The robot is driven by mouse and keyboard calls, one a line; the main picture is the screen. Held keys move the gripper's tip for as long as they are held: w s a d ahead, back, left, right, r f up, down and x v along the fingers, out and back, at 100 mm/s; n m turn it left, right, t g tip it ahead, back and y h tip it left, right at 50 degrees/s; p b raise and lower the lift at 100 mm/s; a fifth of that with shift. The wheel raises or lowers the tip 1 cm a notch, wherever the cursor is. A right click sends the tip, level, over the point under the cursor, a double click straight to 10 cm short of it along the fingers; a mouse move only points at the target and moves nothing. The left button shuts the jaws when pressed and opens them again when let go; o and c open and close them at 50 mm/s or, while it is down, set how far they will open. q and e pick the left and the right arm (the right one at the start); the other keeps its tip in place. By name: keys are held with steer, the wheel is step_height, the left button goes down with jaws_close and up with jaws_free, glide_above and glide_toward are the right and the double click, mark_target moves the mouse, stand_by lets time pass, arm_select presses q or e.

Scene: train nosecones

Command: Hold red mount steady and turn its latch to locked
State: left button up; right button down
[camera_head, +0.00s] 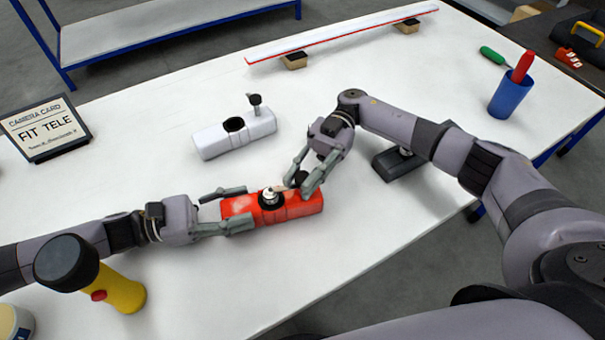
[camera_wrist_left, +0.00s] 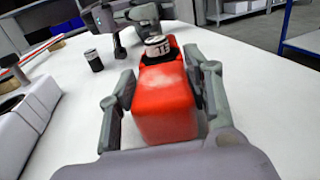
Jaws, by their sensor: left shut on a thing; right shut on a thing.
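The red mount (camera_head: 299,206) lies on the white table in the head view, with a round black and silver fitting (camera_head: 269,196) on its top. My left gripper (camera_head: 227,208) is shut on the mount's left end, one finger along each long side. In the left wrist view the red mount (camera_wrist_left: 167,108) sits between the fingers, and the fitting (camera_wrist_left: 159,48) bears a label that reads "TE". My right gripper (camera_head: 297,184) comes down from the upper right and is shut at the top of the mount, beside the fitting. The latch is mostly hidden by its fingers, and its position cannot be told.
A white mount (camera_head: 250,139) stands behind the red one. A card reading "FIT TELE" (camera_head: 45,127) is at the left, and a yellow flashlight (camera_head: 122,294) stands front left. A dark grey block (camera_head: 392,168) and a blue cup (camera_head: 510,96) are to the right. The front middle table is clear.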

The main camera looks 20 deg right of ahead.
mark_target(303, 176)
stand_by(0.5)
steer(key=c, duration=1.4)
jaws_free()
steer(key=shift+o, duration=0.2)
steer(key=shift+r, duration=0.1)
step_height(303, 176, up, 10)
steer(key=shift+f, duration=0.1)
arm_select(q)
steer(key=o, duration=1.3)
steer(key=shift+o, duration=0.2)
steer(key=shift+a, duration=0.1)
